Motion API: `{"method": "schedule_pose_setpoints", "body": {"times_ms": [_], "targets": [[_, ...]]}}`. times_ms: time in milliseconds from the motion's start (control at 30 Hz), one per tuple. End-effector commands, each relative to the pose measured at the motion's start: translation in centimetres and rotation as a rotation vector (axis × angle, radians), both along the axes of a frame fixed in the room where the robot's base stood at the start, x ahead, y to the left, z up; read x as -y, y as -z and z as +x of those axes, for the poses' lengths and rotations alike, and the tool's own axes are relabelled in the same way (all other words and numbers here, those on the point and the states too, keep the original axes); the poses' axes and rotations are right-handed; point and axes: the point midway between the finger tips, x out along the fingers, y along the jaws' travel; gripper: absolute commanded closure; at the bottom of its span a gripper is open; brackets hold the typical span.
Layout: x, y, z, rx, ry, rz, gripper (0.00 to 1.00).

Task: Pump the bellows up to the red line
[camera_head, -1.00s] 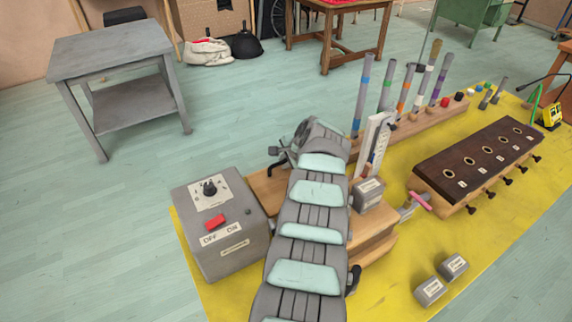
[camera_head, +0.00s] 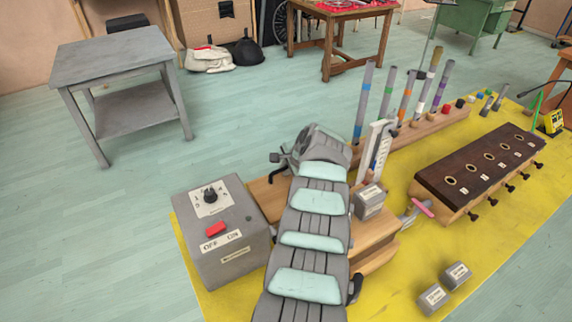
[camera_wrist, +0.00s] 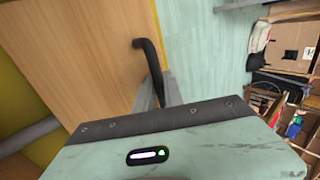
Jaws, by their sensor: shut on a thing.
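The bellows' wooden board (camera_head: 375,231) shows on both sides of my arm, which covers its middle. In the wrist view a broad wooden surface (camera_wrist: 75,55) fills the left. My gripper (camera_wrist: 155,92) is mostly hidden behind my wrist housing; its grey fingers are shut on a dark curved handle (camera_wrist: 150,62). In the head view my wrist is over the far left part of the wooden board, and the fingertips are hard to make out. A white upright gauge (camera_head: 375,150) with small coloured marks stands right of my wrist. The red line and gauge reading are too small to tell.
A grey switch box (camera_head: 222,240) with a red switch stands close left of my arm. A small grey labelled block (camera_head: 368,202) sits right of it. Coloured-band tubes (camera_head: 387,95) and a dark holed block (camera_head: 480,165) stand farther right on the yellow mat (camera_head: 400,290).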

Motion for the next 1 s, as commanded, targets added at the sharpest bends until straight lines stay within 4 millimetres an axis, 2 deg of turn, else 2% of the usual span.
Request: {"method": "schedule_pose_setpoints", "body": {"times_ms": [533, 1000], "targets": [[0.5, -1.7, -0.6, -0.002, 0.0, -0.003, 1.0], [0.5, -1.6, -0.7, -0.001, 0.0, -0.003, 1.0]]}}
